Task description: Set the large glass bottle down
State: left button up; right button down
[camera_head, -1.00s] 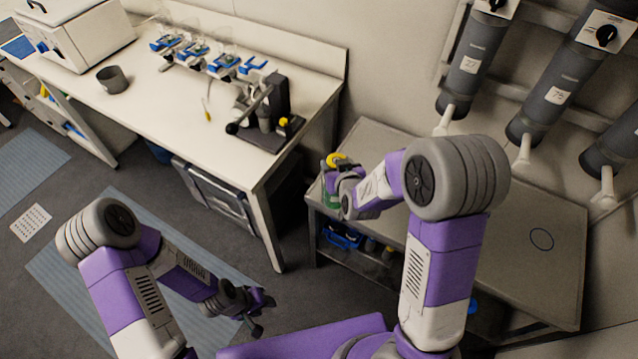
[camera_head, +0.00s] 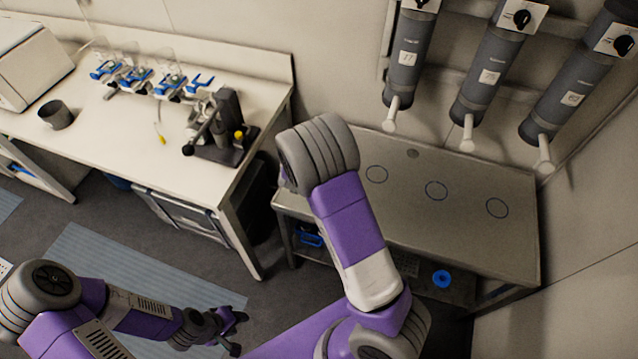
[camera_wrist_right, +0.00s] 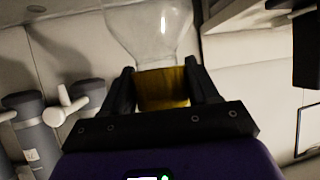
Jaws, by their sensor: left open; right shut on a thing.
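The large glass bottle (camera_wrist_right: 150,32) shows in the right wrist view as a clear, widening glass body with a yellow cap or collar (camera_wrist_right: 163,90). My right gripper (camera_wrist_right: 165,85) is shut on the yellow part, one finger on each side. The bottle's far end is cut off by the top of that view. In the head view, my right arm hides the right gripper and the bottle. My left gripper (camera_head: 238,332) is open and empty, low over the floor at the bottom of the head view.
A grey metal table (camera_head: 470,230) with several blue rings on its clear top stands at right. Grey cylinders with white spouts (camera_head: 490,75) hang above it. A white bench (camera_head: 130,135) at left carries a grey cup (camera_head: 56,114) and a dark stand (camera_head: 230,130).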

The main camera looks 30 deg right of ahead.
jog(key=shift+w+d+r+m+g+h+p, duration=0.2)
jog(key=shift+d+r+m+g+h+p, duration=0.1)
jog(key=shift+d+m+h, duration=0.25)
jog(key=shift+w+d+r+m+g+h+p, duration=0.2)
jog(key=shift+d+m+g+h, duration=0.2)
jog(key=shift+d, duration=0.2)
jog(key=shift+w+d+r+m+g+h+p, duration=0.15)
jog(key=shift+d+m+g+h+p, duration=0.25)
jog(key=shift+m, duration=0.2)
jog(key=shift+w+d+m+g+h+p, duration=0.1)
jog(key=shift+d+m+g+h+p, duration=0.15)
jog(key=shift+d+m+g, duration=0.25)
notch_tip(320, 180, down, 10)
jog(key=shift+r+b, duration=0.25)
jog(key=shift+b, duration=0.6)
jog(key=shift+f, duration=0.25)
jog(key=shift+f, duration=0.15)
jog(key=shift+c, duration=1.4)
grip_release()
